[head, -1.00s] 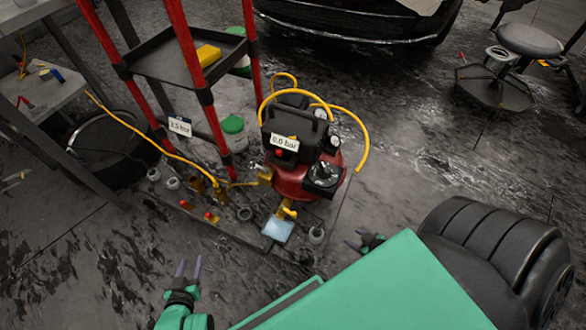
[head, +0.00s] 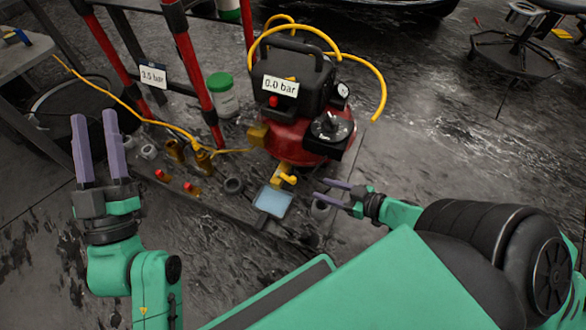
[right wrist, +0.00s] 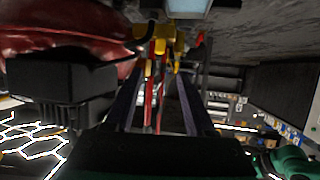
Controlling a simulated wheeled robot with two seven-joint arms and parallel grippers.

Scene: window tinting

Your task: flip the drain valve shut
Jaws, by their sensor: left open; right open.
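The drain valve (head: 288,179) is a small yellow handle on a yellow fitting at the lower front of the red compressor (head: 297,140). Yellow parts also show ahead of the fingers in the right wrist view (right wrist: 165,40), too blurred to tell the handle's position. My right gripper (head: 319,190) is open and empty just right of the valve, fingers pointing at it, with a visible gap. My left gripper (head: 95,116) is open and empty, raised at the far left, fingers pointing up the picture.
A pale blue tray (head: 272,201) lies below the valve. Several small fittings and a dark ring (head: 234,185) lie to its left. A yellow hose (head: 112,106) runs to the compressor, whose tag (head: 280,86) reads 0.0 bar. A red-posted rack (head: 200,85) stands behind left.

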